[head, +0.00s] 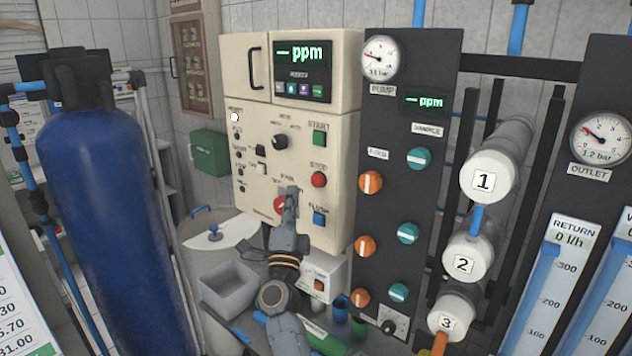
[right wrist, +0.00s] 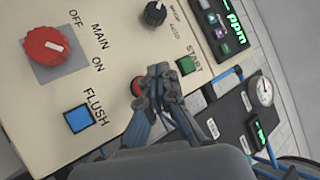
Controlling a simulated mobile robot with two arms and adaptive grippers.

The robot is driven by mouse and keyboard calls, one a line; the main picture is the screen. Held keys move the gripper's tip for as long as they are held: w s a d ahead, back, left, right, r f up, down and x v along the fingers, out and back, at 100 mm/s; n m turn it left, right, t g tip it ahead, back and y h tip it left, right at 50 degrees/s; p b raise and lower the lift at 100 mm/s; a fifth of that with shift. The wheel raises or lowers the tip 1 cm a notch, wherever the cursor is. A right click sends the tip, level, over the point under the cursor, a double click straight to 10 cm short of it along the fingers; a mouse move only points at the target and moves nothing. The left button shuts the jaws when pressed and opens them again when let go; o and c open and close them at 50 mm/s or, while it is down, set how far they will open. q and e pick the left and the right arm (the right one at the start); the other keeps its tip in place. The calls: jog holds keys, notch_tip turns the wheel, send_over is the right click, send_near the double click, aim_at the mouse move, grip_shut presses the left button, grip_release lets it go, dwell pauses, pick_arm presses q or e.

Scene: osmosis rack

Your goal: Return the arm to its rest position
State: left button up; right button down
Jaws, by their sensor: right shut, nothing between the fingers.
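My right gripper (head: 289,192) is shut and empty, raised in front of the beige control cabinet (head: 252,185). In the head view it covers part of the red MAIN switch (head: 280,204), between that and the blue FLUSH button (head: 320,219). In the right wrist view the shut fingers (right wrist: 160,72) overlap the edge of the red STOP button (right wrist: 137,87); I cannot tell the gap to the panel. The red MAIN switch (right wrist: 45,48) and blue FLUSH button (right wrist: 80,120) are clear of the fingers there. My left gripper is not in view.
A dark panel (head: 400,200) with orange and teal knobs and white numbered vessels (head: 485,180) stand right of the arm. A grey open bin (head: 228,290) and a white-lidded drum (head: 215,236) are left of it. A tall blue tank (head: 105,210) stands further left.

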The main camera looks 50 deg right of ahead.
jog(key=shift+f, duration=0.1)
dwell(0.5)
